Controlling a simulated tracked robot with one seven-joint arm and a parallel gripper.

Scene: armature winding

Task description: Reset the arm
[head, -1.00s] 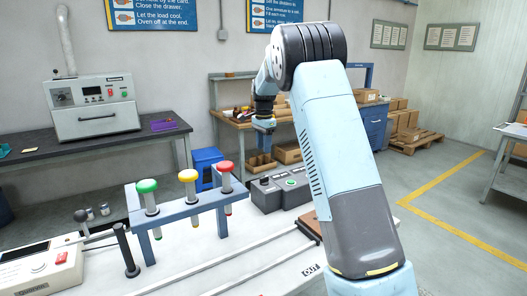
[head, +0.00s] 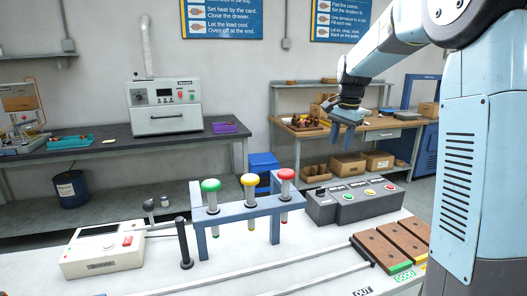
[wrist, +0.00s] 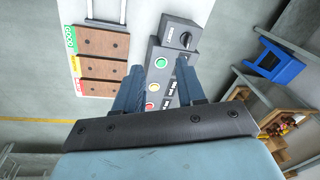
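My light blue arm stands at the right of the head view, bent at the elbow and reaching left. My gripper (head: 347,115) hangs fingers down above the far side of the white bench, in front of the wooden table in the picture. In the wrist view my gripper (wrist: 155,80) shows two blue fingers spread apart with nothing between them. Beyond the fingers lies the dark grey control box (wrist: 164,62), with a knob and several coloured buttons. The same control box (head: 352,208) stands on the white bench in the head view.
A blue rack (head: 238,212) with green, yellow and red plungers stands on the white bench (head: 215,278). Brown wooden blocks (head: 378,248) lie at its right. A meter box (head: 104,248) sits left. An oven (head: 165,105) and purple tray (head: 225,127) are on the back table.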

